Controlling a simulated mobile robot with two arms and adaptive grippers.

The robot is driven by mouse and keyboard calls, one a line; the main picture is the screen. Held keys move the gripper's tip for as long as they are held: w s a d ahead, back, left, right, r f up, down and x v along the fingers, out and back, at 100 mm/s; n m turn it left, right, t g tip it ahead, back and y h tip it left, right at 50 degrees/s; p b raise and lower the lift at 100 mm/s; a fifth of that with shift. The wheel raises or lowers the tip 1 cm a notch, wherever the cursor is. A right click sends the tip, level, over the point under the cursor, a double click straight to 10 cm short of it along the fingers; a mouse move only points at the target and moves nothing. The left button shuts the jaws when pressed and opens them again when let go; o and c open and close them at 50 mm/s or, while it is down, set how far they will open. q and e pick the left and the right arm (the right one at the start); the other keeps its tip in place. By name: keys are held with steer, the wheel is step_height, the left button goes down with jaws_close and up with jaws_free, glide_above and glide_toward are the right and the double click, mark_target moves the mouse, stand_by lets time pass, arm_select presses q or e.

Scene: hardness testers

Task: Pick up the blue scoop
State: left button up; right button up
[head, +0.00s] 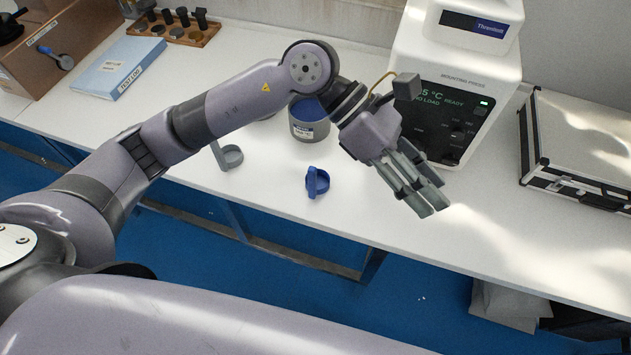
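A small blue scoop (313,187) stands on the white bench top near its front edge, with a round cup and a raised part at its left. My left gripper (431,201) is to the right of this scoop, above the bench in front of the white press, apart from the scoop. Its fingers point down and to the right. They look spread with nothing between them, though the angle partly hides the gap. My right gripper is not in view.
A grey scoop (231,158) and a grey tub (310,131) with blue contents stand near the blue scoop. The white press (460,68) is behind my gripper. A silver case (580,140) is at right. A blue book (119,68) and wooden rack (190,33) are at left.

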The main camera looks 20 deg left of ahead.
arm_select(q)
steer(key=w+a+f+m+t+y, duration=0.1)
steer(key=w+a+f+y, duration=0.2)
steer(key=a, duration=0.2)
steer(key=w+a+f+t+y, duration=0.1)
steer(key=w+a+f+y, duration=0.1)
steer(key=a+y, duration=0.15)
steer(key=t+y, duration=0.2)
steer(key=y, duration=0.3)
glide_above(312, 168)
step_height(312, 168, down, 11)
steer(key=p, duration=0.3)
steer(key=shift+a+r, duration=0.1)
steer(key=shift+r, duration=0.05)
steer(key=shift+f+p, duration=0.3)
steer(key=shift+f, duration=0.55)
step_height(312, 168, down, 4)
steer(key=shift+s+r+p, duration=0.1)
steer(key=shift+r+p, duration=0.1)
steer(key=shift+p, duration=0.95)
steer(key=shift+f, duration=0.5)
jaws_close()
